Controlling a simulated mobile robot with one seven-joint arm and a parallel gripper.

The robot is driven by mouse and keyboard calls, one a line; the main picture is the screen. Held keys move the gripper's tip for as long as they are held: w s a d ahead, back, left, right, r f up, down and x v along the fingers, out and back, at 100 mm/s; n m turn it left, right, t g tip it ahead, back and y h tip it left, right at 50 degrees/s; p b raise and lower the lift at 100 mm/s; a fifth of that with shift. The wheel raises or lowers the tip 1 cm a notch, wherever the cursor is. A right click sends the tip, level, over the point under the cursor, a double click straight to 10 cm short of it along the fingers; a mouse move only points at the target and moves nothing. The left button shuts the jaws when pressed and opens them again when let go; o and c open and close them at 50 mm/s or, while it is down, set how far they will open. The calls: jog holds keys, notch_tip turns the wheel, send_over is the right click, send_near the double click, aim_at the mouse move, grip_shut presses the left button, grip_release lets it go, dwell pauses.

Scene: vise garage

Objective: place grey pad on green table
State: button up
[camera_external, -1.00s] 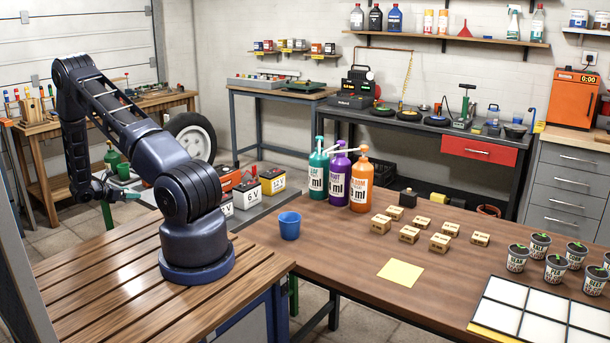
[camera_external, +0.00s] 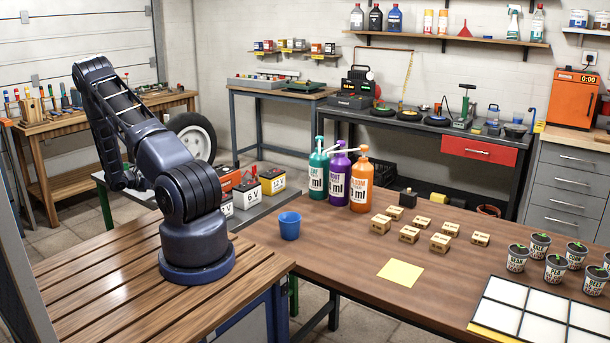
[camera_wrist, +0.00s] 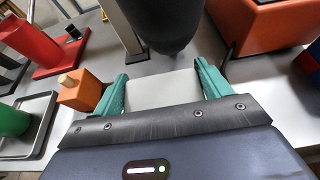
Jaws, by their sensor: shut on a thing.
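My gripper (camera_wrist: 165,92) shows in the wrist view with its two teal fingers apart. They are shut on a flat light grey pad (camera_wrist: 160,90) that fills the space between them. In the external view the gripper and pad are hidden behind my arm. A table with green legs and a pale grey top (camera_external: 262,210) stands behind my base. Its pale surface seems to lie under the gripper in the wrist view. I cannot tell whether the pad touches it.
In the wrist view a dark rounded body (camera_wrist: 165,25) is just ahead of the pad. An orange block (camera_wrist: 82,90) is left of the fingers, an orange box (camera_wrist: 265,25) to the right. Batteries (camera_external: 272,181) stand on the green-legged table. A blue cup (camera_external: 289,226) stands on the brown table.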

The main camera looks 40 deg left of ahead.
jog(key=shift+s+f, duration=0.15)
jog(key=shift+f, duration=1.4)
jog(key=shift+f, duration=0.15)
jog(key=o, duration=1)
jog(key=shift+o, duration=0.2)
jog(key=shift+r, duration=0.2)
jog(key=v, duration=1.2)
